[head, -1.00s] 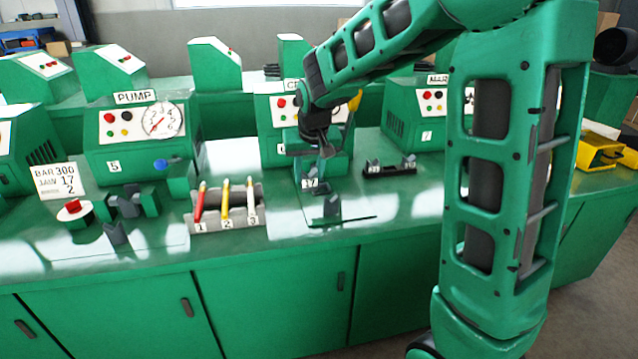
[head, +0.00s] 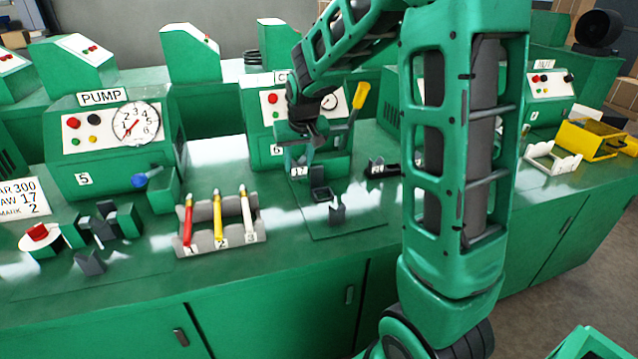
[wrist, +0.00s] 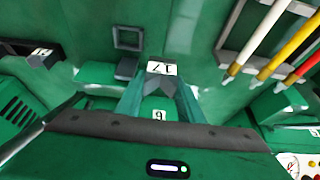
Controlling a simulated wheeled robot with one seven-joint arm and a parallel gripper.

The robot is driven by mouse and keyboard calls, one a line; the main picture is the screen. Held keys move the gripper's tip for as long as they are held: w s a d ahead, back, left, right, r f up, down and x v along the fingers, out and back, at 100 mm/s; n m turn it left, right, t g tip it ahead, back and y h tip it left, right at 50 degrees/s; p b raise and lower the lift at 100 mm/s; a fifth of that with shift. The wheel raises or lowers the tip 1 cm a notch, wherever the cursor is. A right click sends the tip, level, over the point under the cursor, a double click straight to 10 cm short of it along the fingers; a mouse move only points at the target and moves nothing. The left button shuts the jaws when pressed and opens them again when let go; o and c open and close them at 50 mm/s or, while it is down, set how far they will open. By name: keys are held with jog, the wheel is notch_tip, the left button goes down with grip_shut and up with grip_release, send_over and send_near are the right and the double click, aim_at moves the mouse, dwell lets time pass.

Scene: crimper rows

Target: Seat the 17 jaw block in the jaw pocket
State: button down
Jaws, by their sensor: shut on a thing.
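My gripper (head: 300,166) is shut on the 17 jaw block, held in front of the number 6 machine (head: 276,150). In the wrist view, the 17 jaw block (wrist: 160,69) shows its white label between the two fingers (wrist: 158,92). The jaw pocket looks to be the dark square frame (wrist: 128,38) on the bench, ahead of the block and slightly left. In the head view this frame (head: 326,193) lies right of and in front of my gripper. A dark block (wrist: 126,68) stands beside the frame. The held block is apart from the frame in both views.
A small dark rack (head: 384,168) with labelled pieces stands right of my gripper. The marker rack (head: 220,238) holds red, yellow and white sticks at left. A sign (head: 18,199) reads jaw 17. A yellow lever (head: 360,97) rises behind.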

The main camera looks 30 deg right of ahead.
jog(key=shift+s+d+f, duration=0.15)
jog(key=shift+d+f, duration=1.1)
jog(key=shift+f, duration=0.15)
jog(key=shift+s+d+f, duration=0.2)
jog(key=shift+d+f, duration=1.1)
jog(key=shift+f, duration=0.1)
jog(key=shift+s+d+f, duration=0.15)
jog(key=shift+d+f, duration=1.1)
jog(key=shift+f, duration=0.15)
jog(key=c, duration=1.3)
grip_release()
jog(key=shift+f, duration=0.1)
jog(key=shift+o, duration=0.5)
